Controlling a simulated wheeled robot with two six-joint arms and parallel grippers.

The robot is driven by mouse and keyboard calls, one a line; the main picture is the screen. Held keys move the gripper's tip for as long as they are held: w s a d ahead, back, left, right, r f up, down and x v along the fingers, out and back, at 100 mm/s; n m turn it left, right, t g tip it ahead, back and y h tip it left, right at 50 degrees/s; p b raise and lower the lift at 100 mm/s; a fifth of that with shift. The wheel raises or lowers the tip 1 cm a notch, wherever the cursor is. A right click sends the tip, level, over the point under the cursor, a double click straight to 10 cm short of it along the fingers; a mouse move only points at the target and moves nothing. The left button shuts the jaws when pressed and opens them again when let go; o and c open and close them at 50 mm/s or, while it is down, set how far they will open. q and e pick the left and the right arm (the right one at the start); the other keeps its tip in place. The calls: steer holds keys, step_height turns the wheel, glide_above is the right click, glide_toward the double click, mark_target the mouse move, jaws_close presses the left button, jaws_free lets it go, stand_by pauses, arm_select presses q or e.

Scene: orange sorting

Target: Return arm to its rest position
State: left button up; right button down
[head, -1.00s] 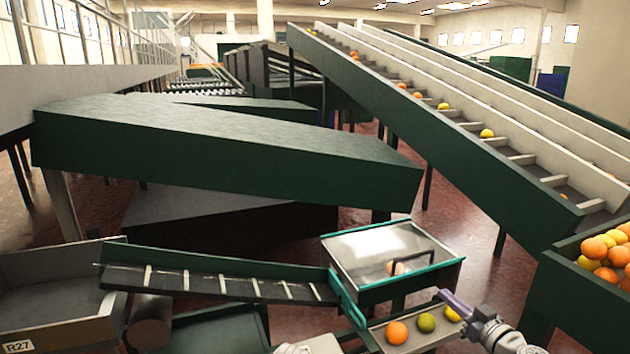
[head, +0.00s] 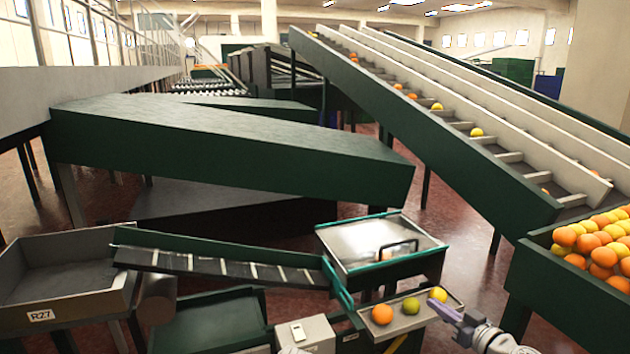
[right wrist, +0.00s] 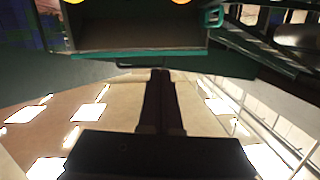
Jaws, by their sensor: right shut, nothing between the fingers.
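My right gripper (head: 438,306) has purple fingers and is at the lower right of the head view, over the right end of a small tray (head: 403,326). Its fingers are shut and empty, and they show dark in the middle of the right wrist view (right wrist: 162,95). On the tray are an orange fruit (head: 382,314), a green fruit (head: 410,306) and a yellow fruit (head: 437,295). The fingertips are just in front of the yellow fruit; I cannot tell whether they touch it. My left gripper is not in view.
A teal-rimmed box with a clear lid (head: 378,268) stands behind the tray. A green bin of oranges (head: 540,290) is at the right. A slatted chute (head: 230,268), a grey crate marked R27 (head: 75,308) and a white switch box (head: 312,346) lie to the left.

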steer(key=s+a+f+n+g+p, duration=0.1)
steer(key=s+a+f+g, duration=0.2)
steer(key=a, duration=0.4)
steer(key=s+a+f+g+p, duration=0.2)
steer(key=a+f+g, duration=0.15)
steer(key=a, duration=0.35)
steer(key=s+a+f+n+g+p, duration=0.1)
steer(key=s+a+f+g, duration=0.2)
steer(key=a, duration=0.4)
steer(key=s+a+f+m+g+h+p, duration=0.2)
steer(key=s+g+h+p, duration=0.1)
steer(key=s+g+h, duration=0.3)
steer(key=shift+s+h, duration=1)
steer(key=shift+s, duration=1.15)
steer(key=shift+a, duration=0.1)
